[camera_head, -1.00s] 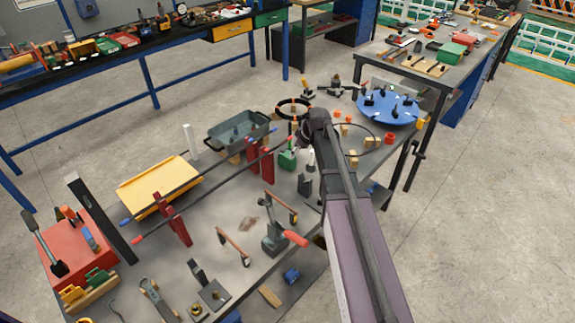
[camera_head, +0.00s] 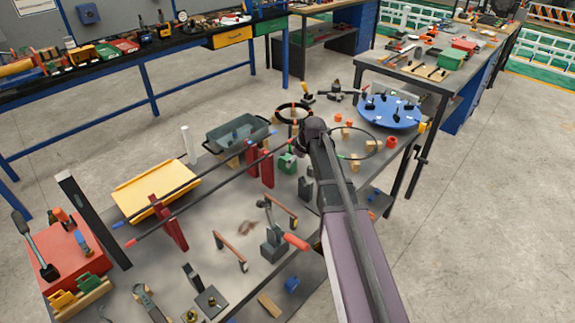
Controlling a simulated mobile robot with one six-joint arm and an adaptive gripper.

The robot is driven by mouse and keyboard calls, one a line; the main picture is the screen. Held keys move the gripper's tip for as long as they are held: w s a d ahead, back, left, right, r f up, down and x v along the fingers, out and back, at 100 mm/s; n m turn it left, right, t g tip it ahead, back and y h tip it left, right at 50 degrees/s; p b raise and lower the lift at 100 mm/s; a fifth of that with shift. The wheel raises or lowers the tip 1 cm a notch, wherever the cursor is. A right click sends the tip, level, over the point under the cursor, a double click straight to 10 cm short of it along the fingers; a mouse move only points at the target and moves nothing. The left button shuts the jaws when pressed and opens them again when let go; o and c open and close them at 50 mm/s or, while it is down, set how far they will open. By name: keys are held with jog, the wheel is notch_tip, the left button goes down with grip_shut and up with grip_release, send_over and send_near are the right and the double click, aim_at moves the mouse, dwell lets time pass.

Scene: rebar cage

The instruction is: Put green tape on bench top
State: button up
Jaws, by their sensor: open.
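A small green object (camera_head: 287,162) stands on the grey bench top (camera_head: 212,250), just right of the red supports. It may be the green tape, but its shape is too small to tell. My arm reaches from the lower right to the middle of the bench. My gripper (camera_head: 304,143) is at its far end, just above and right of the green object in the picture. It is open, but its fingers are largely hidden by the wrist, and no held thing shows. Whether it touches the green object cannot be told.
Long rods rest on red supports (camera_head: 171,229) across the bench. A grey tray (camera_head: 214,147), a yellow tray (camera_head: 150,205), a red box (camera_head: 68,262), a blue disc (camera_head: 388,113) and an upright clamp (camera_head: 272,247) crowd it. Small bare patches show near the front middle.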

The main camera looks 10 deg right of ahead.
aim_at(294, 167)
jog(key=shift+f, duration=0.2)
jog(key=shift+b+x, duration=2.4)
jog(key=shift+x, duration=0.05)
grip_shut()
jog(key=shift+d+r, duration=0.1)
jog(key=shift+s+d+r+p, duration=0.25)
jog(key=shift+s+r+p, duration=0.3)
jog(key=shift+p, duration=0.15)
jog(key=s+d+r+p, duration=0.6)
jog(key=s+d, duration=0.1)
jog(key=s, duration=0.3)
jog(key=shift+d+r+p, duration=0.35)
jog(key=shift+s, duration=0.15)
